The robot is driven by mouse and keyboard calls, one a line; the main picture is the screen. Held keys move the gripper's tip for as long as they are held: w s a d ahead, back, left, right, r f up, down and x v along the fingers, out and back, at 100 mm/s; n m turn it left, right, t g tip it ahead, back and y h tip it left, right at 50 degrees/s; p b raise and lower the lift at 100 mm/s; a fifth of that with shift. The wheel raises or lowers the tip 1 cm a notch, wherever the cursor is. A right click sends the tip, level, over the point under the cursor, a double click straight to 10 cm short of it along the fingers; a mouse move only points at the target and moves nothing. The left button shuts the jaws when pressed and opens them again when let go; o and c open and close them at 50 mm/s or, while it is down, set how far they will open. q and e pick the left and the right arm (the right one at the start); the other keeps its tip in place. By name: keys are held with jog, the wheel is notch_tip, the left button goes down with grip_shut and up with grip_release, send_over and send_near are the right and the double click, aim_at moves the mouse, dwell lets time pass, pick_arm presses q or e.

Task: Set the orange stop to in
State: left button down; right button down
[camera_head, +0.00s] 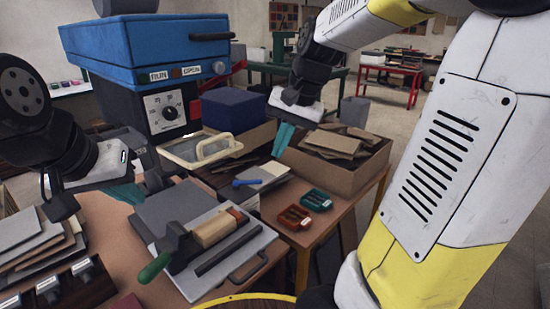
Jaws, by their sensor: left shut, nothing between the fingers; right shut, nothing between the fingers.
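I cannot tell for sure which part is the orange stop. A small orange-red piece (238,214) sits at the far end of a wooden block (214,229) on a grey board (225,262); it may be the stop, and its setting cannot be read. My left gripper (128,193) is shut and empty, above the table left of the grey board. My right gripper (283,140) is shut and empty, pointing down behind the board, near a cardboard box (345,178).
A blue machine (150,45) with a dial stands at the back left. Red (294,217) and teal (316,200) trays sit to the right. A dark labelled box (70,285) and stacked sheets (35,240) are at the left.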

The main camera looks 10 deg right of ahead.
jog(key=s+a+n+t, duration=0.1)
jog(key=s+n+t, duration=0.2)
jog(key=s, duration=0.9)
jog(key=shift+s+r+n+t+h, duration=0.15)
jog(key=shift+s+n+t+h, duration=0.2)
jog(key=shift+n, duration=0.85)
dwell(1.7)
